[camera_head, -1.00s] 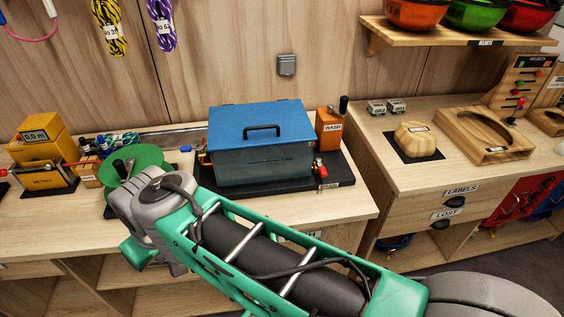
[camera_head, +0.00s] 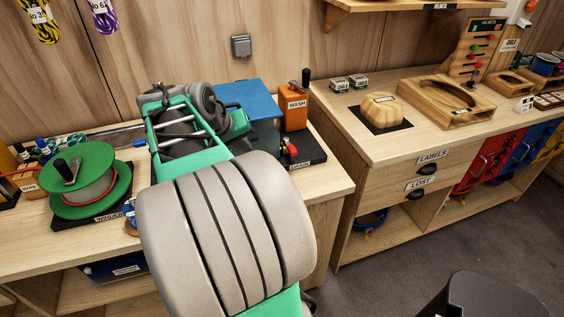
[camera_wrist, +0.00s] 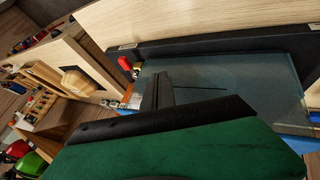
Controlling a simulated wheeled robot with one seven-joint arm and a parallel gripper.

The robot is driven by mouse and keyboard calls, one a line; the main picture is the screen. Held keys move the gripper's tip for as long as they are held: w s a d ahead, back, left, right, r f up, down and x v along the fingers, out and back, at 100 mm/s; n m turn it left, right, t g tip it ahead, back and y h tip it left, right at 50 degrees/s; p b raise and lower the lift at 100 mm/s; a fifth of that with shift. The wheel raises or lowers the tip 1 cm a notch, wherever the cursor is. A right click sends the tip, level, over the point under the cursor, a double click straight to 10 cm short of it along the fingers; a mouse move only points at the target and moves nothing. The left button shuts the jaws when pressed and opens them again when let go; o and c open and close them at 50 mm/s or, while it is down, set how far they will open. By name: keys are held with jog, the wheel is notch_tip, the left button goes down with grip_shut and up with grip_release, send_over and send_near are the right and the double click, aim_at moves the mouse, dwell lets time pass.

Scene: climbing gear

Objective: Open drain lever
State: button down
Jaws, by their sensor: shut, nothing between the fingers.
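The drain lever (camera_head: 290,150) is a small red handle at the right end of the tank, above the DRAIN label. It also shows as a red piece in the wrist view (camera_wrist: 125,63), left of my fingers. The wash tank (camera_head: 265,132) has clear sides and a blue lid (camera_head: 250,100), which looks shut. My arm hides its left part in the head view. My gripper (camera_wrist: 160,88) is shut and empty, with its dark fingers in front of the tank's clear side in the wrist view. I cannot tell whether they touch it. My arm hides the gripper in the head view.
An orange WASH box (camera_head: 294,108) with a black crank stands behind the lever. A green winder reel (camera_head: 90,185) is on the left. The right bench holds a wooden hold (camera_head: 382,109) on a black mat and wooden trays (camera_head: 445,107). Bare bench lies before the tank.

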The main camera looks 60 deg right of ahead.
aim_at(290, 146)
jog(key=shift+s+d+m+g, duration=0.3)
jog(key=shift+s+d, duration=0.75)
jog(key=shift+d, duration=0.05)
jog(key=s+d+f, duration=0.1)
jog(key=d+f, duration=0.1)
jog(key=s+d+f+p, duration=0.1)
jog(key=d+f, duration=0.2)
jog(key=s+d+f, duration=0.1)
jog(key=d+f, duration=0.2)
jog(key=shift+d, duration=0.15)
jog(key=shift+s+d, duration=0.2)
jog(key=shift+d, duration=0.05)
